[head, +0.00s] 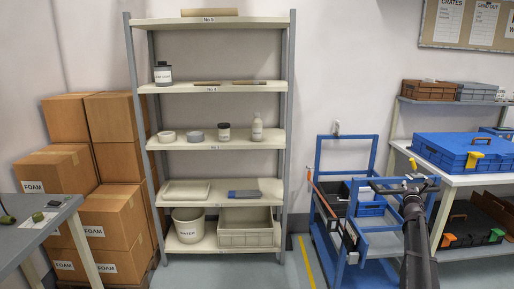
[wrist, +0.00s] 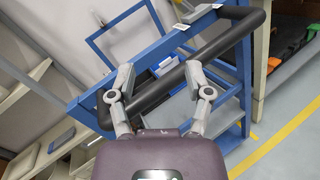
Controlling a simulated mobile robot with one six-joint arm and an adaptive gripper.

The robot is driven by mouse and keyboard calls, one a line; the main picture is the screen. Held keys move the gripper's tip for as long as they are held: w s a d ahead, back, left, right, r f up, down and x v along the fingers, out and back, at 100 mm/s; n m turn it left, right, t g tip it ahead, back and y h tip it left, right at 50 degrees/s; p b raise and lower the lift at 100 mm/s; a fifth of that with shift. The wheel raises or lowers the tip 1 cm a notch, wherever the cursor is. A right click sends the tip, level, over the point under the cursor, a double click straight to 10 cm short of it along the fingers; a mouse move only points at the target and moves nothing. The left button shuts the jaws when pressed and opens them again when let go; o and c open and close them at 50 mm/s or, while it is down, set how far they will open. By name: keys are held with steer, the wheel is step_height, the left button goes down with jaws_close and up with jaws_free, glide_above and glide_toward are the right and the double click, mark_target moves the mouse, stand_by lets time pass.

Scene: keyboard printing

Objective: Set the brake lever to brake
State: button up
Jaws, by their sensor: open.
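The blue cart (head: 373,140) stands right of the shelf rack, and its blue frame fills much of the wrist view (wrist: 88,92). A black handle bar (wrist: 240,32) runs slantwise across its near end. My gripper (wrist: 160,74) is open, with one finger on each side of a stretch of this bar; I cannot tell whether they touch it. In the head view my gripper (head: 414,179) is at the cart's near right, above my dark arm. A thin orange-red bar (head: 322,197) slopes along the cart's left side. I cannot tell whether it is the brake lever or how that is set.
Blue and dark bins ride inside the cart. A shelf rack (head: 289,120) stands to its left and a white table (head: 450,179) with a blue case (head: 455,148) close to its right. Yellow floor lines (head: 306,262) flank the cart. Floor before the rack is clear.

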steer(key=s+a+f+m+g+y, duration=0.2)
steer(key=s+a+f+m+g, duration=0.2)
steer(key=s+a+f+m, duration=0.65)
steer(key=s+a+f+m+g+y, duration=0.2)
steer(key=s+a+m+g, duration=0.45)
steer(key=a, duration=0.85)
steer(key=s+a+f+m+g+y, duration=0.1)
steer(key=s+a+f+m+g, duration=0.35)
steer(key=s+a, duration=0.75)
steer(key=s+a+f+m+g+y, duration=0.25)
steer(key=s+a+m, duration=0.25)
steer(key=s+a, duration=0.45)
step_height(320, 180, up, 15)
steer(key=p, duration=1.4)
steer(key=shift+s+d+f+t+p, duration=0.15)
steer(key=shift+s+f+t+p, duration=0.05)
steer(key=shift+s+t+p, duration=0.15)
